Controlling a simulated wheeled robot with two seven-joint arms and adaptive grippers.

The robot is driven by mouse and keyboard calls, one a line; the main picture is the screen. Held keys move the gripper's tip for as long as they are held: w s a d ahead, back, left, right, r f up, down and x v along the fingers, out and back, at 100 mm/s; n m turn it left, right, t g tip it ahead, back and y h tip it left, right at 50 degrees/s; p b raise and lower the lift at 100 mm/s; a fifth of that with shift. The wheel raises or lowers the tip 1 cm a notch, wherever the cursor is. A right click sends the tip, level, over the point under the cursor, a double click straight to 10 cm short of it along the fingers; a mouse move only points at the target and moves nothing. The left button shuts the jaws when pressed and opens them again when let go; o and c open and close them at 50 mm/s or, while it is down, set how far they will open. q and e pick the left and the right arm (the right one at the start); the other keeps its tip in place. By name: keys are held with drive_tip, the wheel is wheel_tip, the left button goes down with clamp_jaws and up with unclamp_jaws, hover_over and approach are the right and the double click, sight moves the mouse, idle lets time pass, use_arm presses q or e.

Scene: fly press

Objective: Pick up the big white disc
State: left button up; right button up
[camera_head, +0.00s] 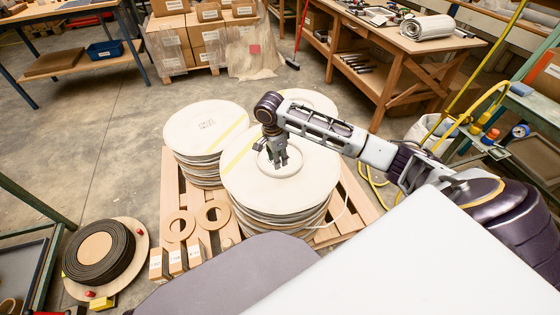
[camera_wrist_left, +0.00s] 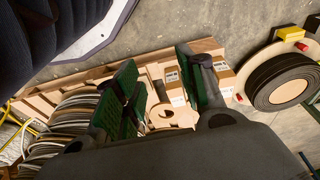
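Big white discs lie in stacks on a wooden pallet (camera_head: 350,190). The front stack's top disc (camera_head: 245,190) is pale, with a yellow stripe and a smaller white ring (camera_head: 290,168) around its middle. My right gripper (camera_head: 279,163) points down at that ring, over the disc's middle. Its fingers are too small to tell whether they are open or touch anything. My left gripper (camera_wrist_left: 160,92) shows in the left wrist view with its green-padded fingers apart and nothing between them. Beyond them are the pallet and, at left, the stack's layered edges (camera_wrist_left: 70,122). The left gripper is outside the head view.
Another disc stack (camera_head: 205,125) stands at left on the pallet, and one more (camera_head: 318,99) behind. Wooden rings (camera_head: 181,226) and small boxes (camera_head: 176,261) lie in front. A black coil (camera_head: 122,250) sits on the floor at left. A workbench (camera_head: 410,40) stands behind; open floor lies left.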

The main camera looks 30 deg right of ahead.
use_arm(q)
drive_tip(key=shift+s+d+f, duration=0.1)
drive_tip(key=shift+s+f, duration=0.05)
drive_tip(key=shift+f, duration=0.3)
use_arm(e)
drive_tip(key=shift+w+d+r+m, duration=0.25)
drive_tip(key=shift+d+r+m, duration=0.2)
drive_tip(key=shift+d, duration=0.15)
drive_tip(key=shift+w+d+r+m, duration=0.2)
drive_tip(key=shift+d+r+m, duration=0.1)
drive_tip(key=shift+d+m, duration=0.25)
drive_tip(key=shift+f, duration=0.1)
drive_tip(key=b, duration=0.2)
hover_over(284, 175)
wheel_tip(284, 175, down, 8)
drive_tip(key=shift+w+r, duration=0.1)
drive_tip(key=shift+r, duration=0.15)
drive_tip(key=shift+f+b, duration=0.3)
drive_tip(key=shift+d+f, duration=0.1)
drive_tip(key=shift+f, duration=0.05)
use_arm(q)
drive_tip(key=r, duration=0.2)
drive_tip(key=d+r, duration=0.1)
drive_tip(key=shift+w+r+t+h, duration=0.3)
drive_tip(key=shift+w, duration=0.1)
drive_tip(key=shift+a+f, duration=0.1)
